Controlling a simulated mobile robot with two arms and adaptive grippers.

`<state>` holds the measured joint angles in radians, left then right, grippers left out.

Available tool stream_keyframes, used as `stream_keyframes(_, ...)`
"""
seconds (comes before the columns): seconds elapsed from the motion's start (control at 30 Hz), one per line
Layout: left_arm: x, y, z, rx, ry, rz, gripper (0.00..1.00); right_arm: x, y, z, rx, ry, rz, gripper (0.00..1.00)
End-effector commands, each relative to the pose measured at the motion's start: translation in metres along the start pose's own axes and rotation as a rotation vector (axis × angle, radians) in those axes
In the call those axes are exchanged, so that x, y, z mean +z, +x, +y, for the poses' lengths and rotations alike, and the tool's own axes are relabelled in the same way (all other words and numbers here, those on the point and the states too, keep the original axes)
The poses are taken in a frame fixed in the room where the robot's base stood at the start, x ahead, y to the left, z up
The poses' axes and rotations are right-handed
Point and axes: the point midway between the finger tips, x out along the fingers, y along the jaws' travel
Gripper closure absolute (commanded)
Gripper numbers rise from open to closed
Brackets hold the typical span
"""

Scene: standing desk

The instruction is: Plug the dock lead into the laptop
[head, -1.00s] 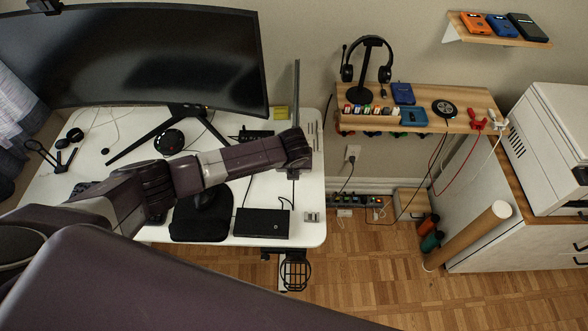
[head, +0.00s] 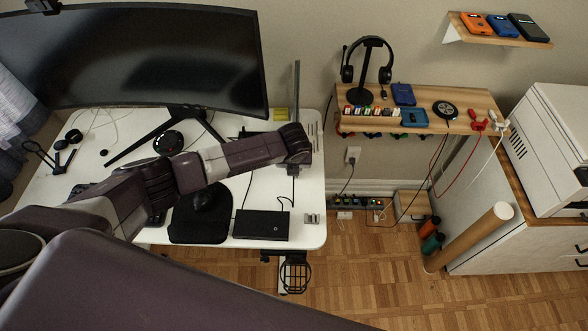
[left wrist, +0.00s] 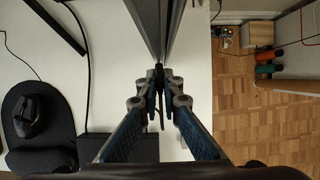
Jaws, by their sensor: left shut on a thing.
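A thin grey slab, seemingly the laptop on its edge (head: 297,90), stands upright at the desk's right side. In the left wrist view the laptop (left wrist: 152,25) runs down from the top to just before my fingertips. My left gripper (left wrist: 158,76) is shut on the thin black dock lead (left wrist: 162,115), whose tail hangs between the fingers. The plug end is hidden by the fingertips, so I cannot tell whether it touches the laptop. A flat black box, likely the dock (head: 262,225), lies at the desk's front right with a cable looping from it. My right gripper is not in view.
A large monitor (head: 140,55) fills the back of the white desk (head: 310,215). A black mouse (left wrist: 26,118) rests on a mouse pad (left wrist: 40,158) left of the box. A wooden shelf (head: 465,100) with headphones and small items is at the right.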

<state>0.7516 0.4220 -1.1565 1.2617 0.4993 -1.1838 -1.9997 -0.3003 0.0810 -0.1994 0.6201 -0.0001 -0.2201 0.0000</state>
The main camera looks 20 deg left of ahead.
Motion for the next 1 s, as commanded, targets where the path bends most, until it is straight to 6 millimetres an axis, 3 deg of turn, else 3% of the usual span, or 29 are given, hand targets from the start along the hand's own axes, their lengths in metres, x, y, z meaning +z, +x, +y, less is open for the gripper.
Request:
stream_keyframes(0.07,0.002,0.001,0.000,-0.001,0.000,-0.001,1.00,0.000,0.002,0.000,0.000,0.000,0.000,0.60)
stream_keyframes(0.3,0.002,0.001,0.000,-0.001,0.000,0.000,0.74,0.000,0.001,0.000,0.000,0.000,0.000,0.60)
stream_keyframes(0.67,0.002,-0.004,0.000,-0.001,0.000,0.000,0.74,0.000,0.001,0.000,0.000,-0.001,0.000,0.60)
stream_keyframes(0.87,0.003,-0.027,0.000,-0.002,0.002,-0.002,0.74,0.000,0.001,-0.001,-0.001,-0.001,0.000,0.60)
stream_keyframes(1.0,0.003,-0.054,-0.001,-0.003,0.002,-0.002,0.74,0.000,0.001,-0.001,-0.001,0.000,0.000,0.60)
